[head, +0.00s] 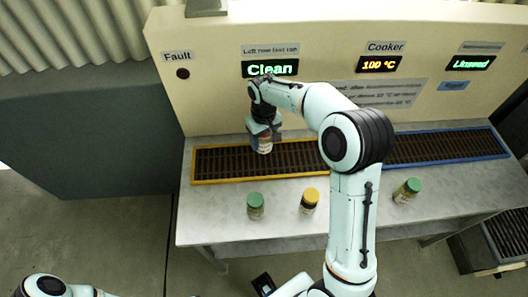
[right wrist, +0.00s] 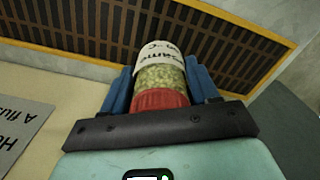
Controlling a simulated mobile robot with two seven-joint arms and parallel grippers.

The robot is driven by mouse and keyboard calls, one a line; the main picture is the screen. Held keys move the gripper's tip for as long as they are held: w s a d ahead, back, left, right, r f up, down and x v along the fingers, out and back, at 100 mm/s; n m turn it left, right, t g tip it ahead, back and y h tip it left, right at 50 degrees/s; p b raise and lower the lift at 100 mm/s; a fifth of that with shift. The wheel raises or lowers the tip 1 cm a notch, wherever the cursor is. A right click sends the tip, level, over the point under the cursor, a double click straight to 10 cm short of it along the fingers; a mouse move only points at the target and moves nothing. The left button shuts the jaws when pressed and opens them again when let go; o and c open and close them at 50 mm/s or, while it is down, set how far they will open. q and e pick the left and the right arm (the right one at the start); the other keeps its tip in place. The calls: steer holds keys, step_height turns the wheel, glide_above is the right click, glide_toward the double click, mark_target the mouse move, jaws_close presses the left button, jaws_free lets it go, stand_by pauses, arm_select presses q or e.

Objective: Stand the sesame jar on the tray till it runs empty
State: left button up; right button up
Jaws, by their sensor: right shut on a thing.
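My right gripper (head: 264,138) is shut on the sesame jar (head: 265,146), over the yellow-framed tray (head: 222,162) near its middle. In the right wrist view the jar (right wrist: 160,75) has a red lid, pale seeds behind clear walls and a white label reading sesame. Its lid is toward the palm, between the blue fingers of my gripper (right wrist: 161,88). The jar's far end points at the dark slatted grate. I cannot tell whether it touches the grate. My left gripper is not in view.
A green-lidded jar (head: 255,206), a yellow-lidded jar (head: 309,201) and another green-lidded jar (head: 407,191) stand on the grey table. A blue-framed tray (head: 445,147) lies at right. Displays read Clean (head: 270,68), 100 °C (head: 379,64) and Unused (head: 470,63). The fault lamp (head: 183,73) looks dark.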

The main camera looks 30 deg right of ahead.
steer(key=shift+f, duration=3.35)
steer(key=shift+f, duration=0.15)
steer(key=o, duration=1.2)
steer(key=shift+r, duration=0.3)
step_height(320, 180, up, 12)
steer(key=shift+f+p, duration=0.15)
steer(key=shift+p, duration=0.2)
